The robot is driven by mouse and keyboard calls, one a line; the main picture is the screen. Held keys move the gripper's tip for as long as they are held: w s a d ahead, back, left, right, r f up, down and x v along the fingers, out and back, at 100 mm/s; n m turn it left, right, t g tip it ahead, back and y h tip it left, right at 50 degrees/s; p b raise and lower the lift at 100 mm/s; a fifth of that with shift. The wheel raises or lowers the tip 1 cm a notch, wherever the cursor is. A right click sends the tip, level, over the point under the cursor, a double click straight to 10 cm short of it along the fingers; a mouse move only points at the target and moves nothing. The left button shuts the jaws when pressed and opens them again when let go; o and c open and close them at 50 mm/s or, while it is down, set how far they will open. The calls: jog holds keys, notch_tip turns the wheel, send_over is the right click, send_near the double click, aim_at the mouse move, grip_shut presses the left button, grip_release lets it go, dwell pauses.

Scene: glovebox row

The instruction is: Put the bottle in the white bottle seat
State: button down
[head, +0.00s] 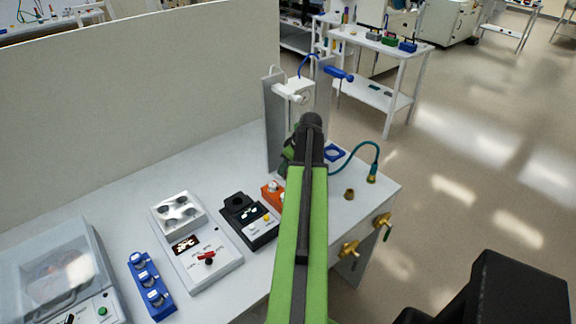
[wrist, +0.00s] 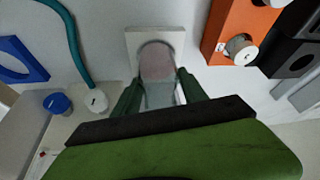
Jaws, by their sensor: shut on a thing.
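The bottle (wrist: 158,92) is clear-walled with a dull pinkish part at its far end. It shows in the wrist view between the two dark green fingers of my gripper (wrist: 159,82), which are shut on it. The white bottle seat (wrist: 134,40) is a square block with a round opening, right at the far end of the bottle. The bottle's end overlaps the opening; I cannot tell whether it is inside or just above. In the head view my arm hides the bottle and the seat, and most of my gripper.
An orange block (wrist: 225,22) with a white-capped part stands right of the seat, beside a black device (head: 248,220). A blue square ring (wrist: 33,68) and a teal hose (wrist: 74,40) lie left in the wrist view. Upright grey panels (head: 272,125) stand behind my gripper.

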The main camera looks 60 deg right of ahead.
jog(key=c, duration=0.6)
grip_release()
jog(key=shift+r, duration=0.25)
jog(key=p+v, duration=0.3)
jog(key=shift+w+r, duration=0.1)
jog(key=shift+w, duration=0.25)
jog(key=s, duration=0.8)
jog(key=s+a+f, duration=0.1)
jog(key=s, duration=0.3)
jog(key=shift+b, duration=0.3)
jog(key=shift+f, duration=0.1)
